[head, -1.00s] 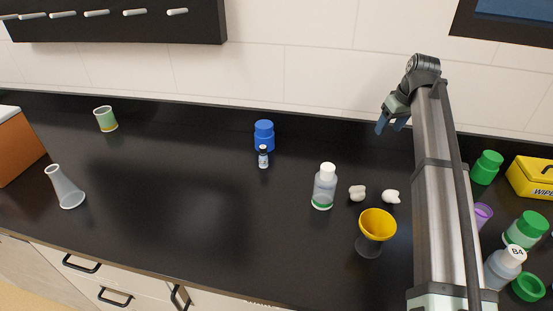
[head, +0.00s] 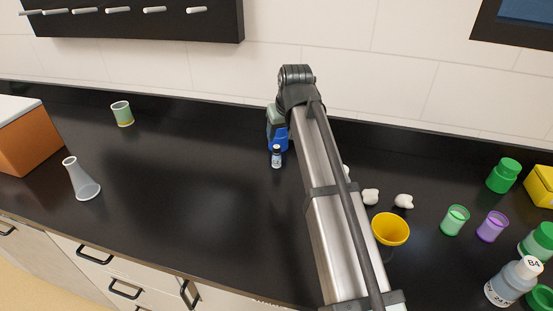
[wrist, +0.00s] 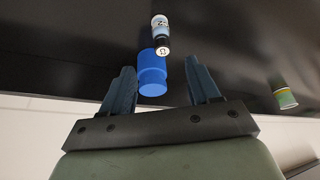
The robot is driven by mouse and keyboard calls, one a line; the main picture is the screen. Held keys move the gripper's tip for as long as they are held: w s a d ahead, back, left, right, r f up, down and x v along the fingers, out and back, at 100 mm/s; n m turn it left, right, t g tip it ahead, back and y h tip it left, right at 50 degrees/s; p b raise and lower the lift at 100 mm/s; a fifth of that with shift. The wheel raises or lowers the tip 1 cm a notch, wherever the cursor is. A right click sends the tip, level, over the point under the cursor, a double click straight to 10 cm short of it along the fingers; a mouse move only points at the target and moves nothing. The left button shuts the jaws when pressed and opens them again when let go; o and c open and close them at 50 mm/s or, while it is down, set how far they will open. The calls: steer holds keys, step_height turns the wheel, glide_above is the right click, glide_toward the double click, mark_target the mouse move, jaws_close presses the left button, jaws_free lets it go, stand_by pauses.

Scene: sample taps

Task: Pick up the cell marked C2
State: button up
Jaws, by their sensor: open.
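I cannot read a C2 mark on anything.
A yellow goblet (head: 391,229) and two white lumps (head: 371,197) lie right of my arm. Green and purple cups (head: 455,220) and a bottle marked B4 (head: 513,282) stand farther right. A flask (head: 82,180) and cup (head: 122,113) stand left. The left middle counter is clear.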

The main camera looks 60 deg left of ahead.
mark_target(277, 156)
steer(key=x, duration=0.8)
steer(key=shift+s+d+x, duration=0.15)
steer(key=shift+d+x, duration=0.05)
steer(key=shift+x, duration=1.15)
steer(key=shift+s+d+x, duration=0.15)
steer(key=shift+x, duration=1.2)
steer(key=shift+f, duration=0.1)
steer(key=shift+c, duration=0.4)
steer(key=c, duration=1)
